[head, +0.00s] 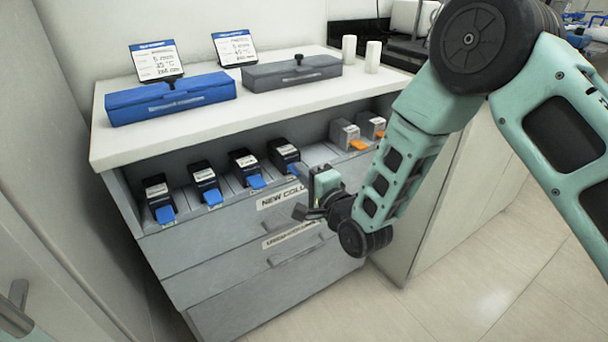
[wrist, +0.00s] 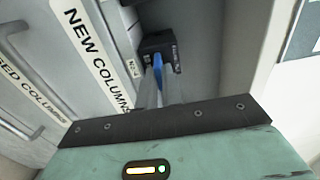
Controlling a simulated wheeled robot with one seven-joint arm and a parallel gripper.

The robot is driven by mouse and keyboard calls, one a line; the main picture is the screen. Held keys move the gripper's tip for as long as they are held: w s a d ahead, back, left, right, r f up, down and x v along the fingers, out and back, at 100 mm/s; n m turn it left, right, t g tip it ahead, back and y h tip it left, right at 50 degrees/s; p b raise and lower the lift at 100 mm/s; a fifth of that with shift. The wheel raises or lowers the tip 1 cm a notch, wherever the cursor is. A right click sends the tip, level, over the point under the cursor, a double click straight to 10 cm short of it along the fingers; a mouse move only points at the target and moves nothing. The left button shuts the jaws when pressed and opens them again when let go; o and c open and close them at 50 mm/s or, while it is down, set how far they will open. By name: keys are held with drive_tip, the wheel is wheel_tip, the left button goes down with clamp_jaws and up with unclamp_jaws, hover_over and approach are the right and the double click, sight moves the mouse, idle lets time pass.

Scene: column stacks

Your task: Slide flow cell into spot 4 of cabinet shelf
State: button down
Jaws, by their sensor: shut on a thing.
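The flow cell, a black block with a white label and blue tab, is the rightmost of the black blocks in the cabinet shelf (head: 283,151). It also shows in the wrist view (wrist: 158,41), with its blue tab (wrist: 158,66) between the fingers. My gripper (head: 303,176) is shut on this tab at the shelf front, and it also shows in the wrist view (wrist: 160,88). The flow cell's body sits in its slot; how deep it sits I cannot tell. The cabinet shelf (head: 230,197) has several slots with small labels along its front edge.
Three more black blocks (head: 205,180) stand to the left. Grey blocks with orange tabs (head: 345,133) stand to the right past an empty slot area (head: 318,154). A blue case (head: 170,100) and grey case (head: 291,73) rest on top.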

drive_tip(key=c, duration=1.5)
unclamp_jaws()
drive_tip(key=v, duration=1.7)
drive_tip(key=s+d+r+n+g+h, duration=0.2)
drive_tip(key=s+r+n+g+h, duration=0.1)
drive_tip(key=s+n+g, duration=0.3)
drive_tip(key=s+d+r+n+g+h+p, duration=0.1)
drive_tip(key=s+d+r+n+g+h, duration=0.25)
drive_tip(key=s+n, duration=0.4)
drive_tip(key=s+d+r+n+g+h, duration=0.2)
drive_tip(key=s+r+n+g+h, duration=0.1)
drive_tip(key=s+n+g, duration=0.35)
wheel_tip(320, 180, up, 20)
drive_tip(key=m+t+p, duration=0.1)
drive_tip(key=p, duration=1.9)
drive_tip(key=shift+a, duration=0.25)
